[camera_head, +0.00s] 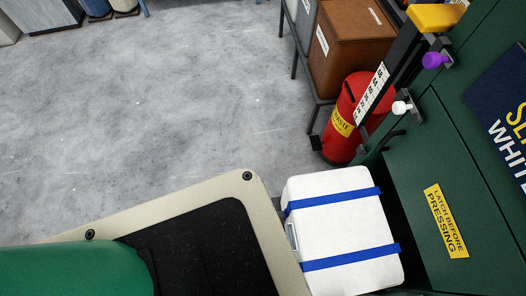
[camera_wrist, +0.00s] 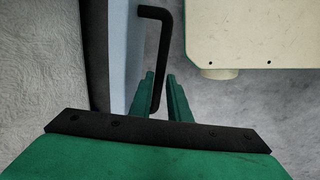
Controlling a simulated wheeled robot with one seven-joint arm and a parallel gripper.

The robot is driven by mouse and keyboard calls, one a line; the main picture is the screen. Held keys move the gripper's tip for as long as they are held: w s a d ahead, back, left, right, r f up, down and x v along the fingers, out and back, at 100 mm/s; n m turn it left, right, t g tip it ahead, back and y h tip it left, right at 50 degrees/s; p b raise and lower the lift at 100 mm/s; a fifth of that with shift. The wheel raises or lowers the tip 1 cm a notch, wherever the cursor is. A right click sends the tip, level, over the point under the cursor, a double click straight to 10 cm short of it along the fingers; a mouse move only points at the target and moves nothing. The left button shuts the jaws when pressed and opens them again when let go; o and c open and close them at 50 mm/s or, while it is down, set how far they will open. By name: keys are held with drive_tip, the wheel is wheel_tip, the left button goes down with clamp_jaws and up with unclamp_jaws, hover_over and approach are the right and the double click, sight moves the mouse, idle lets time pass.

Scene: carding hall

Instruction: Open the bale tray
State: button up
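The bale tray shows in the wrist view as a dark edge and pale blue-grey front panel (camera_wrist: 122,50) at the left. A black bent handle (camera_wrist: 165,45) stands out from this panel and runs down between the fingers. My gripper (camera_wrist: 160,76) has its two green fingers apart, one on each side of the handle, with a narrow gap on the right. Whether a finger touches it is unclear. In the head view a white bale (camera_head: 335,215) with two blue straps sits beside the green machine. The gripper, handle and most of the tray are hidden there.
The green press (camera_head: 440,180) carries a "latch before pressing" label, with purple (camera_head: 435,60) and white (camera_head: 400,107) knobs above. A red waste bin (camera_head: 350,125) and a brown box (camera_head: 350,45) on a rack stand behind. Grey floor (camera_head: 150,110) is clear at left.

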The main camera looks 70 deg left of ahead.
drive_tip(key=shift+o, duration=1.2)
wheel_tip(320, 180, up, 11)
drive_tip(key=s, duration=0.2)
drive_tip(key=shift+a+f, duration=0.2)
